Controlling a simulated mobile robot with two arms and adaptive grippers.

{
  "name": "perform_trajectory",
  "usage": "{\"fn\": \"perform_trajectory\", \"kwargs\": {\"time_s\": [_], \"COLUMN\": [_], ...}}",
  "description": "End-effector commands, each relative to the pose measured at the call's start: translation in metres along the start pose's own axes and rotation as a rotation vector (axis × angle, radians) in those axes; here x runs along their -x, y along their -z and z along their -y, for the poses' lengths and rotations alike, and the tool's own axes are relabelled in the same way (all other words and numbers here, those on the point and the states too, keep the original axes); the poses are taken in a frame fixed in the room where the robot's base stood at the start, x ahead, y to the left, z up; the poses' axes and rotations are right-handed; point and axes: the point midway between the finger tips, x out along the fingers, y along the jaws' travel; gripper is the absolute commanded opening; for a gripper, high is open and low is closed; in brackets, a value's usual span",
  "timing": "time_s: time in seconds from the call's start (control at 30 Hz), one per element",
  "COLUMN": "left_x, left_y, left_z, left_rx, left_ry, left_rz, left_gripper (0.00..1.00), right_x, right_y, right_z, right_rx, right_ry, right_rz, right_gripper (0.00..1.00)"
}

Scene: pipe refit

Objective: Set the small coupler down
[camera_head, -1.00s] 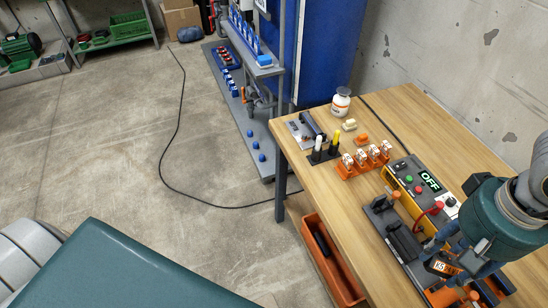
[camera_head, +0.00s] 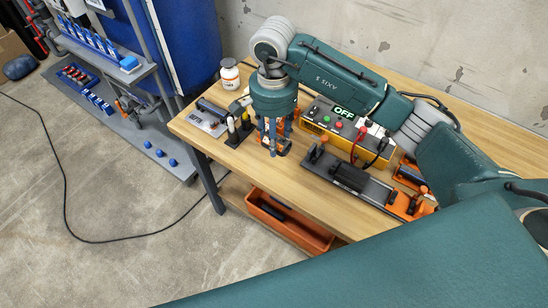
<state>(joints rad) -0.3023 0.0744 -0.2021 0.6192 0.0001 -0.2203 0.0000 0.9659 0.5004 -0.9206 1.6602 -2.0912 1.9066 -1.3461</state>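My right gripper (camera_head: 274,148) comes in from the right and points straight down over the table, at the row of orange holders (camera_head: 284,145). Its fingers are low among the holders. The small coupler cannot be made out: the gripper and its wrist cover most of the row. I cannot tell whether the fingers are closed on something. My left gripper is not in view.
An orange bin (camera_head: 290,222) sits below the front edge. A blue-fitted rack (camera_head: 130,62) stands left.

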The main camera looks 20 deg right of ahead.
Motion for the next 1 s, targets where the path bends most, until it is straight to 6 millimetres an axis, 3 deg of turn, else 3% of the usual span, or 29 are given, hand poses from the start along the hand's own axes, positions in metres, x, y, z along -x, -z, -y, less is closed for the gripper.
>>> {"fn": "perform_trajectory", "kwargs": {"time_s": [0.2,0.47,0.7,1.0], "left_x": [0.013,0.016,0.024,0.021], "left_y": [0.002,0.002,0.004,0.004], "left_z": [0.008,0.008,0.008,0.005], "left_rx": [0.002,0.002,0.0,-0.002], "left_ry": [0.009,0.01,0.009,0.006], "left_rz": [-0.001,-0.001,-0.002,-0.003], "left_gripper": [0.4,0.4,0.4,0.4], "right_x": [-0.047,-0.068,-0.102,-0.106], "right_y": [-0.001,-0.001,-0.001,0.0], "right_z": [0.0,0.0,0.0,0.001], "right_rx": [0.001,0.001,0.002,0.003], "right_ry": [-0.002,-0.001,-0.001,0.002], "right_rz": [0.003,0.002,0.002,-0.001], "right_gripper": [0.16,0.16,0.16,0.16]}}
